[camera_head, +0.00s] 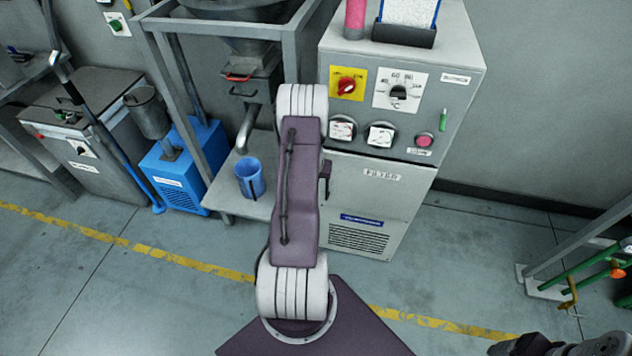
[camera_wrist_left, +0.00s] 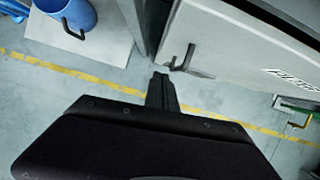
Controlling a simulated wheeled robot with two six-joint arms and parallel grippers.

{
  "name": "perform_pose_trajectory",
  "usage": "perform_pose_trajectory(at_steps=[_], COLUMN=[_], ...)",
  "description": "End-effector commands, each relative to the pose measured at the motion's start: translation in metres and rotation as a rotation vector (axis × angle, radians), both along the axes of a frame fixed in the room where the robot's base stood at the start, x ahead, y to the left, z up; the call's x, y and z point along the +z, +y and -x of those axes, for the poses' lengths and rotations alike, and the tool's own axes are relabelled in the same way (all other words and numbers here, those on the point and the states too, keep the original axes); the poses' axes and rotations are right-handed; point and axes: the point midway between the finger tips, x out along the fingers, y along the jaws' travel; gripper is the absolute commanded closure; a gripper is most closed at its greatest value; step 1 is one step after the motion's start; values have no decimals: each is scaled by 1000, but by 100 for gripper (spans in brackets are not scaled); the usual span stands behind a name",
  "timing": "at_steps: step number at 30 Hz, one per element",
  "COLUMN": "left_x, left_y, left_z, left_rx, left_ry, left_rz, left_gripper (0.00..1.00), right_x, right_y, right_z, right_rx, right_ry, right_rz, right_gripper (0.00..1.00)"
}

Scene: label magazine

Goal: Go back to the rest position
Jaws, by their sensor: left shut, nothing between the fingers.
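My left arm reaches up the middle of the head view, and its own links hide its gripper there. In the left wrist view the left gripper (camera_wrist_left: 162,88) is shut and empty. It points toward the gap by the grey cabinet (camera_head: 372,195), with floor behind it. The cabinet's dark door handle (camera_head: 325,178) shows beside the arm and also just beyond the fingertips in the left wrist view (camera_wrist_left: 187,62). At the bottom right edge of the head view, a dark and grey part of my right arm shows, cut off; its finger state cannot be made out.
A blue cup (camera_head: 250,178) stands on a low shelf (camera_head: 228,197) under the hopper (camera_head: 240,45), left of my arm. A blue box (camera_head: 178,180) stands farther left. A metal rack (camera_head: 572,262) is at the right.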

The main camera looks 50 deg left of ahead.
Motion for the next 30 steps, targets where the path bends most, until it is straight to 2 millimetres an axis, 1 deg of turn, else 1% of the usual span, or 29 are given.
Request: perform_pose_trajectory(at_steps=[1, 3, 6, 10, 20, 22, 23, 25, 26, 27, 29, 30], left_x=[14, 26, 36, 40, 39, 39, 43, 63, 76, 97, 129, 151], left_y=[-2, -5, -7, -9, -9, -15, -19, -34, -45, -66, -108, -138], left_z=[3, 7, 11, 14, 13, 8, 1, -29, -45, -66, -92, -102], left_rx=[0, 0, 0, 0, 0, -17, -35, -103, -142, -198, -237, -216], left_ry=[-1, -1, 0, 2, 2, 1, -4, -36, -57, -87, -146, -189], left_rz=[-1, -1, 0, 1, 1, 2, -3, -33, -52, -69, -72, -56], left_gripper=[100, 100, 100, 100, 100, 100, 100, 100, 100, 100, 100, 100], right_x=[7, 11, 14, 15, 14, 14, 15, 15, 15, 15, 15, 15], right_y=[0, 0, 0, 0, 0, 0, 0, 0, 0, 0, 0, 0], right_z=[0, 0, 0, 0, 0, 0, 0, 0, 0, 0, 0, 0], right_rx=[0, 0, 0, 0, 0, 0, 0, 0, 0, 0, 0, 0], right_ry=[0, 0, 0, 0, 0, 0, 0, 0, 0, 0, 0, 0], right_rz=[0, 0, 0, 0, 0, 0, 0, 0, 0, 0, 0, 0], right_gripper=[26, 26, 26, 26, 26, 26, 26, 26, 26, 26, 26, 26])
